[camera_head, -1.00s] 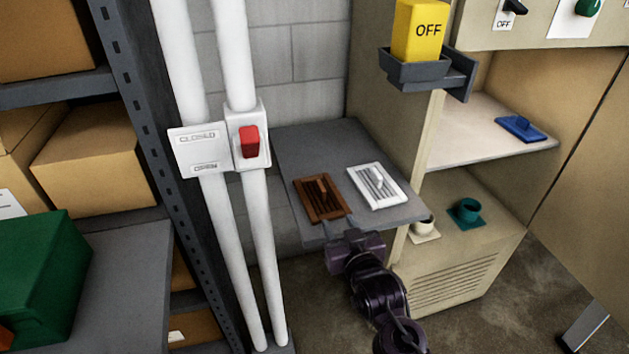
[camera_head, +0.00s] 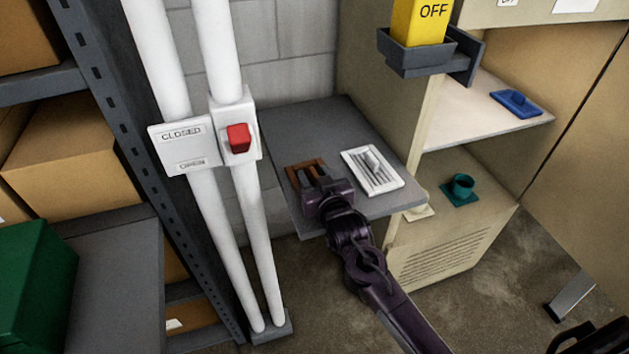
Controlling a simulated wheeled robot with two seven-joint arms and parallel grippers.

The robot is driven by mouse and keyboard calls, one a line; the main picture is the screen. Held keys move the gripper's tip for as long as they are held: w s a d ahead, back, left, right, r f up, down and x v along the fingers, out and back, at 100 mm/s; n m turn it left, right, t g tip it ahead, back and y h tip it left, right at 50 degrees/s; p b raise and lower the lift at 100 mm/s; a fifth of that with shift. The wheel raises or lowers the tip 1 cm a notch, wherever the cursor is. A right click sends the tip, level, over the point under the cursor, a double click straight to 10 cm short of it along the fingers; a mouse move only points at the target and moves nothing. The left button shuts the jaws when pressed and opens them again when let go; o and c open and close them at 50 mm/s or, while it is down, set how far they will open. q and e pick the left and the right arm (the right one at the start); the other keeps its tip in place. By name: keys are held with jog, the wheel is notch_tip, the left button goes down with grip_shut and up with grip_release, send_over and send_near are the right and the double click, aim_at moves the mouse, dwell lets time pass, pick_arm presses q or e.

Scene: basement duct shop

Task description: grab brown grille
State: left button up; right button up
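The brown grille (camera_head: 292,173) lies on the grey shelf (camera_head: 300,120), partly hidden by my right gripper (camera_head: 318,182). Its far edge and left side show. My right arm comes in from the lower right, and the gripper is over the near part of the grille. Its fingertips are dark and small against the grille, so I cannot tell whether they are closed on its handle. My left gripper is not in view.
A white grille (camera_head: 372,170) lies just right of the brown one. White pipes with a red switch (camera_head: 238,138) stand at left. A beige cabinet (camera_head: 450,240) with a teal piece (camera_head: 461,186) and a blue piece (camera_head: 516,103) stands at right. A yellow OFF block (camera_head: 420,22) is above.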

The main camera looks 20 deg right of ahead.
grip_shut()
dwell(0.3)
jog(key=shift+w+r, duration=0.1)
